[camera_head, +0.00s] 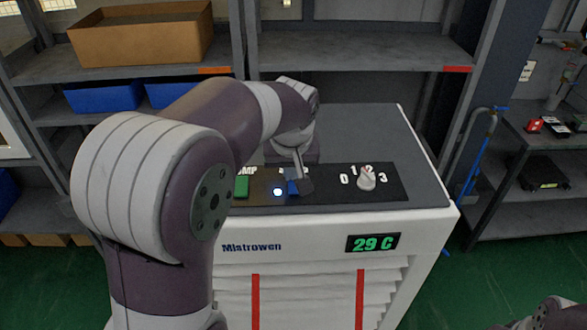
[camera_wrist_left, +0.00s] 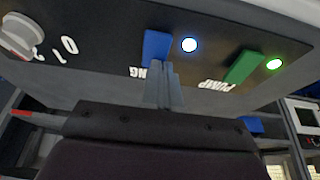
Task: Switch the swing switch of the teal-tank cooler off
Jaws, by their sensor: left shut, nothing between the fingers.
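The cooler (camera_head: 415,225) is a white cabinet with a dark top panel, marked Mistrowen; no teal tank shows. The blue swing switch (camera_head: 292,188) sits on the panel, partly hidden by my left gripper (camera_head: 299,175). A lit blue-white lamp (camera_head: 277,191) is beside it. In the left wrist view the blue switch (camera_wrist_left: 156,47) and its lit lamp (camera_wrist_left: 189,45) show, with part of its label covered. My left gripper (camera_wrist_left: 164,68) is shut and empty, its tips at the label-side edge of the switch; I cannot tell whether they touch. My right gripper is out of view.
A green pump switch (camera_wrist_left: 243,67) with a lit green lamp (camera_wrist_left: 274,64) is beside the swing switch. A white knob (camera_head: 366,180) with numbers is on the panel's right. A display (camera_head: 373,243) reads 29 C. Shelves (camera_head: 360,55) stand behind the cooler.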

